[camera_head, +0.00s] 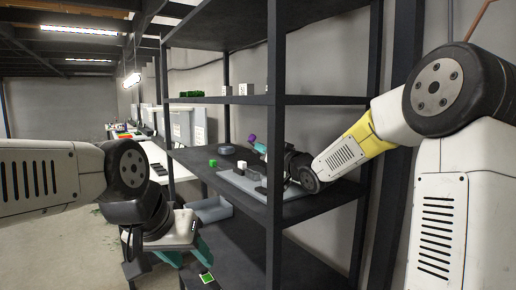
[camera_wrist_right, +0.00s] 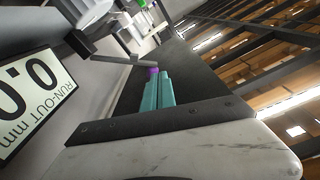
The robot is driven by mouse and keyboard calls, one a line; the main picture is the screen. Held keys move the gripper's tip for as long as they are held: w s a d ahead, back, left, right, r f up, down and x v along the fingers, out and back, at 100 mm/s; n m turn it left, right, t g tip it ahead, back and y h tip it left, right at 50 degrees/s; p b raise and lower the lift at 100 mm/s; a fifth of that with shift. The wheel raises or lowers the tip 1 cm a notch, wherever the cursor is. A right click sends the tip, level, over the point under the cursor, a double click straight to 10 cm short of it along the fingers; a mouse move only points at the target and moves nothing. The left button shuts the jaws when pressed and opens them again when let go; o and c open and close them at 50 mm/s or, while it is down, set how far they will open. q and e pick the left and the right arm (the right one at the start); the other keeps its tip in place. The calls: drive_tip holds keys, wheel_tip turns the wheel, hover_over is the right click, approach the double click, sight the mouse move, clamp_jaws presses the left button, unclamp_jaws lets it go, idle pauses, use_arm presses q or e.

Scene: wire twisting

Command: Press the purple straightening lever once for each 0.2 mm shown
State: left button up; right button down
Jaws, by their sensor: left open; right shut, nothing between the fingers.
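The purple lever knob (camera_head: 251,138) stands above the middle shelf, just beyond the fingertips of my right gripper (camera_head: 261,148). In the right wrist view the purple knob (camera_wrist_right: 152,71) shows at the tips of the shut teal fingers (camera_wrist_right: 154,80); I cannot tell whether they touch it. A white display (camera_wrist_right: 36,100) marked "RUN-OUT mm" shows "0." and a second digit like 0, cut by the frame edge. My left gripper (camera_head: 190,256) is open and low, left of the shelf unit, with nothing seen in it.
A light grey plate (camera_head: 234,178) lies on the middle shelf (camera_head: 200,158), with a green cube (camera_head: 213,163) and a dark round piece (camera_head: 227,149) nearby. The front shelf post (camera_head: 275,130) stands close to my right gripper. White cubes (camera_head: 243,89) sit on the upper shelf.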

drive_tip(key=shift+v, duration=2.3)
drive_tip(key=s+d+f+m+g+h, duration=0.1)
drive_tip(key=s+d+f+g+h, duration=0.15)
drive_tip(key=s+d+h, duration=0.35)
drive_tip(key=s+d+f+m+g+h, duration=0.1)
drive_tip(key=s+d+f+m+h, duration=0.15)
drive_tip(key=s+d, duration=0.45)
drive_tip(key=s+f+g, duration=0.3)
drive_tip(key=s+f, duration=0.1)
drive_tip(key=s, duration=0.5)
drive_tip(key=s+f+n+g, duration=0.1)
drive_tip(key=s+f+g, duration=0.2)
drive_tip(key=s, duration=0.7)
drive_tip(key=shift+s+a+f, duration=0.25)
drive_tip(key=shift+s+f, duration=0.1)
drive_tip(key=shift+f, duration=0.1)
